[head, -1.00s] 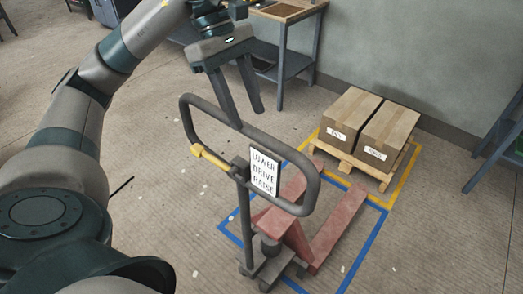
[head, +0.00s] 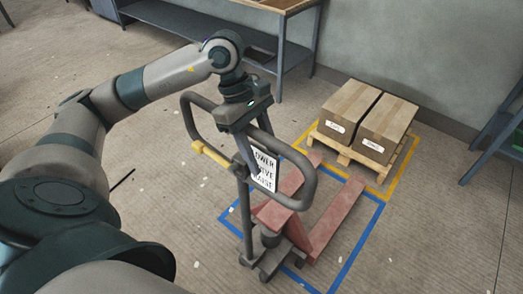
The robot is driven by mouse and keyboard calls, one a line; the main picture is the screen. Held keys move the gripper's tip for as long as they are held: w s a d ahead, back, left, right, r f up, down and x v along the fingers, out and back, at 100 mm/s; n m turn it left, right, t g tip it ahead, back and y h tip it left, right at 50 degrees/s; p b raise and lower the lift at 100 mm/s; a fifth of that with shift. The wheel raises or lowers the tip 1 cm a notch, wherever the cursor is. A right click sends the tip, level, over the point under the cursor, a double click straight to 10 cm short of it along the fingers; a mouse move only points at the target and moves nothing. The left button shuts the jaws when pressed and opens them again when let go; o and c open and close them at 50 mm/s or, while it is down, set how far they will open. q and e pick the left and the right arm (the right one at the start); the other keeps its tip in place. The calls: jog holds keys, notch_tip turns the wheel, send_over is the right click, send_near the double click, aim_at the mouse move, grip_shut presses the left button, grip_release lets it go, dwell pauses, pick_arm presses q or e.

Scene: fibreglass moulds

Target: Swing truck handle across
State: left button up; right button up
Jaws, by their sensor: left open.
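The pallet truck stands in the middle of the head view, with red forks (head: 335,215) pointing away towards the pallet. Its grey loop handle (head: 306,192) is upright and carries a sign (head: 264,170) with words and a yellow lever (head: 213,154) on its left. My left gripper (head: 258,160) points down at the handle's loop, its fingers open. One finger passes in front of the sign and partly covers it. I cannot tell whether the fingers touch the handle bar. My right gripper is not in view.
Two cardboard boxes (head: 351,105) sit on a wooden pallet (head: 345,151) inside a yellow floor outline. A blue floor outline (head: 362,245) surrounds the truck. A workbench (head: 285,40) stands at the back and a blue-grey frame (head: 497,135) at the right. Floor at the front right is clear.

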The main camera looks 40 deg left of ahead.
pick_arm(q)
grip_shut()
dwell(1.4)
